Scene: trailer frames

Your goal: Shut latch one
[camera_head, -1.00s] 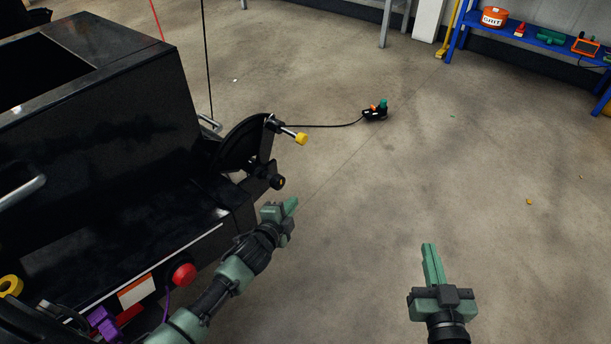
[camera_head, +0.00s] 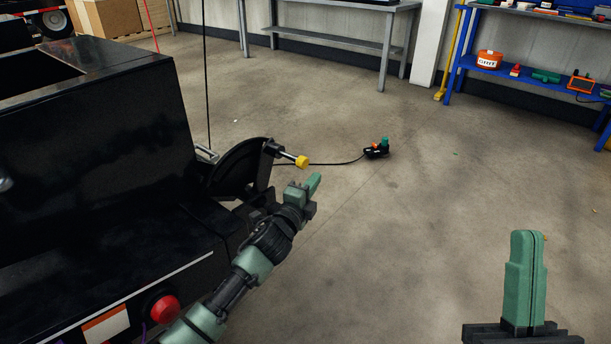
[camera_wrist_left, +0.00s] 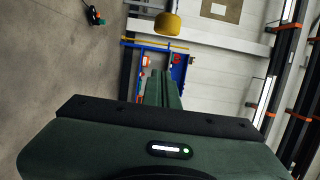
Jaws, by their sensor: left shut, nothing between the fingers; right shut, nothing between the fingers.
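A lever with a yellow knob (camera_head: 302,161) sticks out to the right from a black round-edged bracket (camera_head: 238,168) on the corner of the black machine (camera_head: 95,130). I cannot tell whether this is latch one. My left gripper (camera_head: 313,184) is shut and empty, just below and right of the knob in the head view, with a small gap in the picture. In the left wrist view the knob (camera_wrist_left: 168,24) hangs above the shut fingers (camera_wrist_left: 162,88). My right gripper (camera_head: 527,250) is shut and empty over open floor at the lower right.
A cable runs across the floor to a small black device (camera_head: 376,151). A blue shelf (camera_head: 540,78) and grey table (camera_head: 345,45) stand behind. The floor on the right is clear.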

